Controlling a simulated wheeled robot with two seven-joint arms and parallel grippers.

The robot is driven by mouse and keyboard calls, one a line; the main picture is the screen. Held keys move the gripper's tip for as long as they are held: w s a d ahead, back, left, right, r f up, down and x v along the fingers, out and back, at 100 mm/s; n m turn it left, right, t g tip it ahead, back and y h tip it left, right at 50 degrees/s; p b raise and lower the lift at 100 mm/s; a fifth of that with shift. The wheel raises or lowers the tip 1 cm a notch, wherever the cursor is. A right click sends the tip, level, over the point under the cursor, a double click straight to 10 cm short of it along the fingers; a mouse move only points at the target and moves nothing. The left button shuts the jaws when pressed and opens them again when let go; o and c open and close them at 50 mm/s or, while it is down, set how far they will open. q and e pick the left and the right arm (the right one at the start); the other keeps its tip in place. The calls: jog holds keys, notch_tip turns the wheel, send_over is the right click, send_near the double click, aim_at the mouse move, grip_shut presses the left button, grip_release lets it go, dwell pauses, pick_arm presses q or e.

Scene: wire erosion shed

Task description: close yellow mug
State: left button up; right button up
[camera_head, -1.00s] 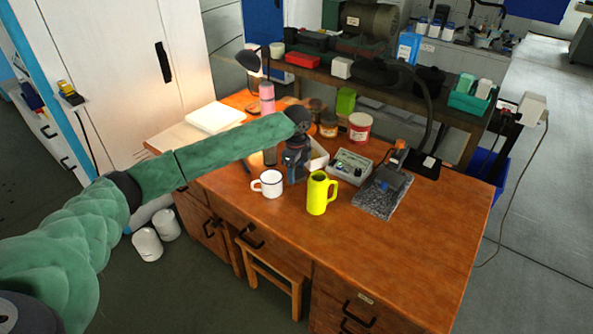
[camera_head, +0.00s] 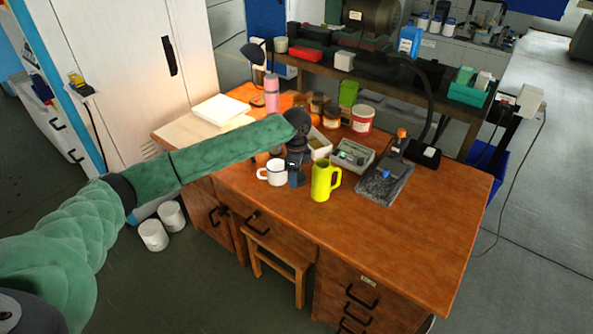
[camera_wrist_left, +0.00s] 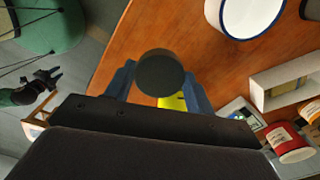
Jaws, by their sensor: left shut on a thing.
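The yellow mug (camera_head: 321,183) stands upright on the wooden desk, its handle to the right. A small patch of yellow (camera_wrist_left: 172,103) shows between my fingers in the left wrist view; the rest is hidden there. My left gripper (camera_head: 297,179) points down, between the white mug and the yellow mug in the head view. In the left wrist view its blue fingers are shut on a dark round disc (camera_wrist_left: 161,72), which looks like a lid. The disc is apart from the yellow mug's rim. My right gripper (camera_wrist_left: 48,84) is small at the left wrist view's left edge; its jaws are unclear.
A white mug (camera_head: 273,173) with a dark rim stands just left of my left gripper. Behind are a grey instrument box (camera_head: 352,157), a red-and-white tub (camera_head: 362,119) and several jars. A device on a grey slab (camera_head: 384,187) stands to the right. The desk's front right is clear.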

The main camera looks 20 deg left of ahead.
pick_arm(q)
jog(key=shift+s+d+f+n, duration=0.1)
jog(key=shift+s+d+n, duration=0.05)
jog(key=shift+s+n, duration=0.35)
jog(key=s+d+r+n, duration=0.1)
jog(key=s+d+n, duration=0.1)
jog(key=s+n, duration=1.3)
jog(key=shift+s+r+n, duration=0.15)
jog(key=shift+s+n, duration=0.2)
jog(key=shift+n, duration=0.25)
jog(key=shift+d, duration=0.1)
